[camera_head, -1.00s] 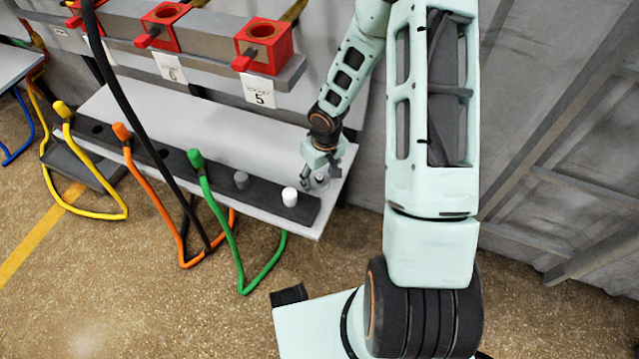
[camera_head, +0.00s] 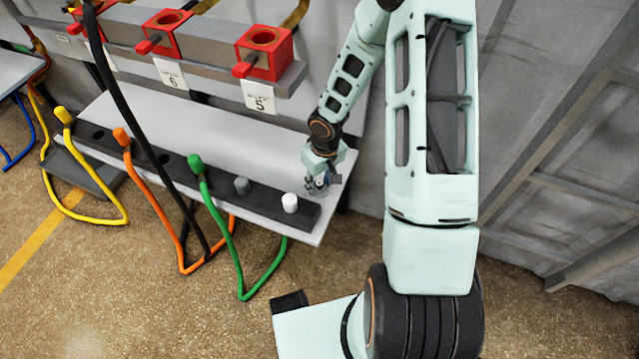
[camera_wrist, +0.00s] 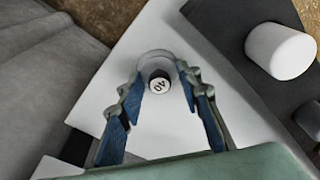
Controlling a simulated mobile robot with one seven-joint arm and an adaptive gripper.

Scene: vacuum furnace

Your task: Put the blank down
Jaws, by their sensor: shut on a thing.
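My gripper (camera_head: 318,184) is at the right end of the white shelf, behind the black strip. In the wrist view, my gripper (camera_wrist: 160,82) has its blue-padded fingers on either side of a small round blank (camera_wrist: 158,82). The blank has a pale top with dark marks like "40" and a dark side. A round grey shape (camera_wrist: 157,59) shows behind the blank, over the white shelf (camera_wrist: 110,100). I cannot tell whether the blank touches it. In the head view the fingers mostly hide the blank.
The black strip (camera_head: 265,208) holds a white plug (camera_head: 289,203), a grey plug (camera_head: 242,186) and green, orange and yellow cable plugs. The white shelf (camera_head: 250,150) is clear behind it. Red blocks (camera_head: 264,50) sit above, with labels 5 and 6. A black cable hangs across the left.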

